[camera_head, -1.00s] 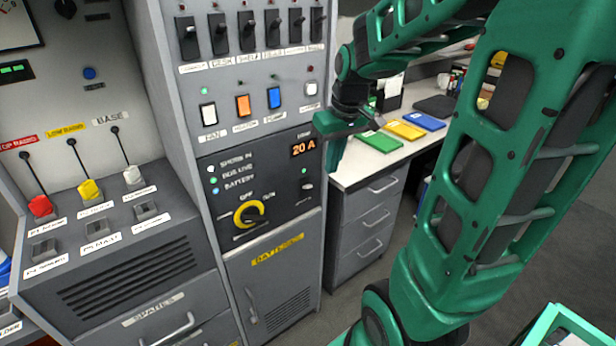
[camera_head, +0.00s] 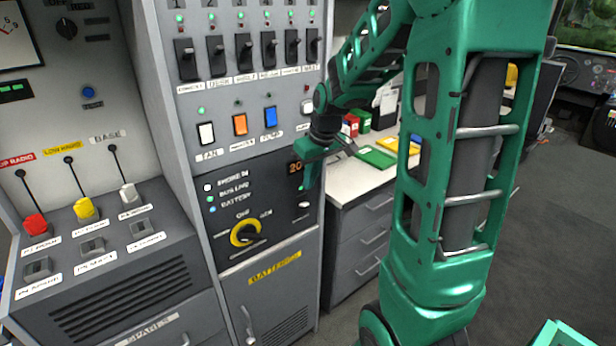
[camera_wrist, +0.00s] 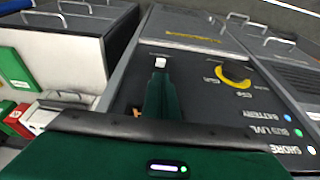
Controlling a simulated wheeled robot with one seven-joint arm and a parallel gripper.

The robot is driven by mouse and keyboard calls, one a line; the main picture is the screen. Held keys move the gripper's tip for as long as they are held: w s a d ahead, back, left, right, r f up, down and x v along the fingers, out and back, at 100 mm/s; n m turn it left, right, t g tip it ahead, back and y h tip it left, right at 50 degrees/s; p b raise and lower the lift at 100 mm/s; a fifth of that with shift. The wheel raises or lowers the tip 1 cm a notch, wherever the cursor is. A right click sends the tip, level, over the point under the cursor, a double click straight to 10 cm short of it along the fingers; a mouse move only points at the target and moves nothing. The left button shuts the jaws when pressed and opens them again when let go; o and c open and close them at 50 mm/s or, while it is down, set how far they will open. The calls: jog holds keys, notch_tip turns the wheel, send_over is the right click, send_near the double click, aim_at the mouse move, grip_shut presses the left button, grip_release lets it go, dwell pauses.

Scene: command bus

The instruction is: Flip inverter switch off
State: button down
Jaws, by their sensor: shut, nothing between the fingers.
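The dark inverter panel (camera_head: 275,222) is on the grey cabinet front. It has an orange number display (camera_head: 295,167), partly hidden by my gripper, and a small pale switch (camera_head: 304,206) at its right. My gripper (camera_head: 309,186) is shut and empty, pointing down in front of the panel's right edge, just above the switch. In the wrist view the green fingers (camera_wrist: 161,92) are together. The pale switch (camera_wrist: 160,63) shows just beyond their tips; whether they touch it, I cannot tell. The switch's position is too small to read.
A yellow-ringed rotary knob (camera_head: 245,233) sits at the panel's lower left. A row of rocker switches (camera_head: 240,125) and black breakers (camera_head: 248,53) is above. A white-topped desk (camera_head: 350,179) with folders stands right of the cabinet. Open floor lies at the right.

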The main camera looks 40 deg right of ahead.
aim_at(304, 203)
jog(key=x, duration=0.6)
dwell(0.3)
